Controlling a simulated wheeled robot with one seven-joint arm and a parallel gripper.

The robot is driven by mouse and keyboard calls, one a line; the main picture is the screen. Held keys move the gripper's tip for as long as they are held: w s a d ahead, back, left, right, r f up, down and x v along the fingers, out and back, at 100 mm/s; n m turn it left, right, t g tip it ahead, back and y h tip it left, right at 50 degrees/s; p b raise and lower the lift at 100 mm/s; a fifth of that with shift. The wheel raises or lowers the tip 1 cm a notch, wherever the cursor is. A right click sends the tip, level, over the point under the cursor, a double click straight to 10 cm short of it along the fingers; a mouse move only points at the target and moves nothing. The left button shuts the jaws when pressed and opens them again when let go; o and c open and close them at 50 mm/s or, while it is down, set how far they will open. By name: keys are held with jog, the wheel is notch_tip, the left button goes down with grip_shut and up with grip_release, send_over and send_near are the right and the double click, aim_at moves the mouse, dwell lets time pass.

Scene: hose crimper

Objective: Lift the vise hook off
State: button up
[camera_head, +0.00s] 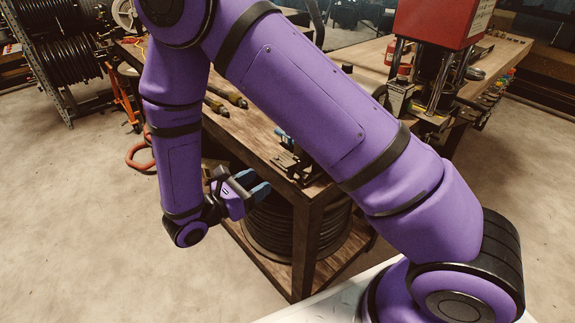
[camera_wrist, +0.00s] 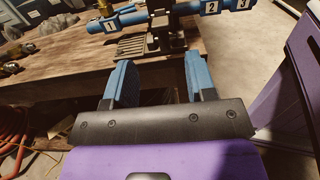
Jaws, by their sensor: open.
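A dark vise (camera_wrist: 165,36) stands at the edge of the wooden workbench (camera_wrist: 85,92) in the wrist view. I cannot tell which part is the vise hook. In the head view the vise (camera_head: 290,163) is small and partly hidden by my arm. My gripper (camera_wrist: 160,78) has two blue fingers spread apart with nothing between them. It points toward the vise and is apart from it. In the head view my gripper (camera_head: 254,186) is beside the bench's near edge, left of the vise.
Brass-ended hoses (camera_head: 226,97) lie on the bench. A black hose coil (camera_head: 268,226) sits on its lower shelf. A red press (camera_head: 440,22) stands on the bench at the right. A hose reel rack (camera_head: 62,68) is at the far left. The floor (camera_head: 80,230) at the left is clear.

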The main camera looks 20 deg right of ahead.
aim_at(286, 164)
jog(key=x, duration=1)
